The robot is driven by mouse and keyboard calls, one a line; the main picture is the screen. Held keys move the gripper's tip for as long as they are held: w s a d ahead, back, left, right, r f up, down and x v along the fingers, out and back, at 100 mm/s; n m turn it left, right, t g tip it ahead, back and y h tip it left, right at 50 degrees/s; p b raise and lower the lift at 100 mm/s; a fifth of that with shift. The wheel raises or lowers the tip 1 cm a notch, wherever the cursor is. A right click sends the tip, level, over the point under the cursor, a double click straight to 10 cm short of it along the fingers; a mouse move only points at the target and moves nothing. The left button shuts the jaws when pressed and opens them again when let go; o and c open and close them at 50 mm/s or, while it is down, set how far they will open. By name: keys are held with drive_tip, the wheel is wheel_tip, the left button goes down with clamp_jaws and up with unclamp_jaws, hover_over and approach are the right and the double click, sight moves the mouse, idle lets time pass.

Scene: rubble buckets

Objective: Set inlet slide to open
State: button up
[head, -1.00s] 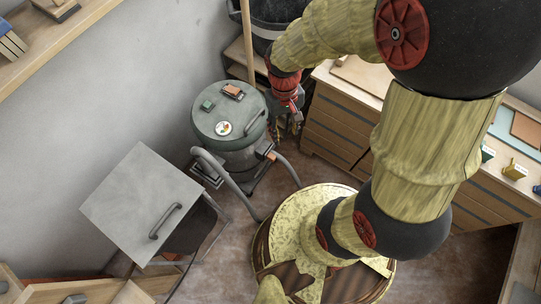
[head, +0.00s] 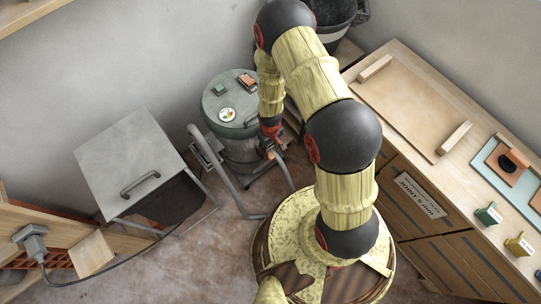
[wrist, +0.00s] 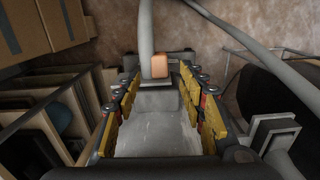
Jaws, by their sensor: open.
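The grey canister vacuum (head: 225,97) with a dull green lid stands on the floor in the middle of the head view. A grey inlet fitting with a small orange block (wrist: 160,66), which looks like the inlet slide, shows in the wrist view where the grey hose (wrist: 146,25) joins. My gripper (head: 270,142) is low at the vacuum's right side. In the wrist view my gripper (wrist: 162,88) has its yellow-padded fingers apart, on either side of the grey fitting, with the orange block just beyond the tips. I cannot tell the slide's setting or any contact.
A grey cabinet (head: 128,160) with a bar handle stands left of the vacuum. A wooden workbench (head: 410,95) with drawers fills the right. A black bucket (head: 335,12) is behind my arm. The hose (head: 232,180) loops over the floor in front of the vacuum.

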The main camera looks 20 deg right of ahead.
sight(270, 155)
drive_tip(key=shift+w+f, duration=0.2)
wheel_tip(270, 155, down, 7)
drive_tip(key=b, duration=0.3)
drive_tip(key=shift+f, duration=0.2)
drive_tip(key=shift+c, duration=1.3)
drive_tip(key=c, duration=0.7)
clamp_jaws()
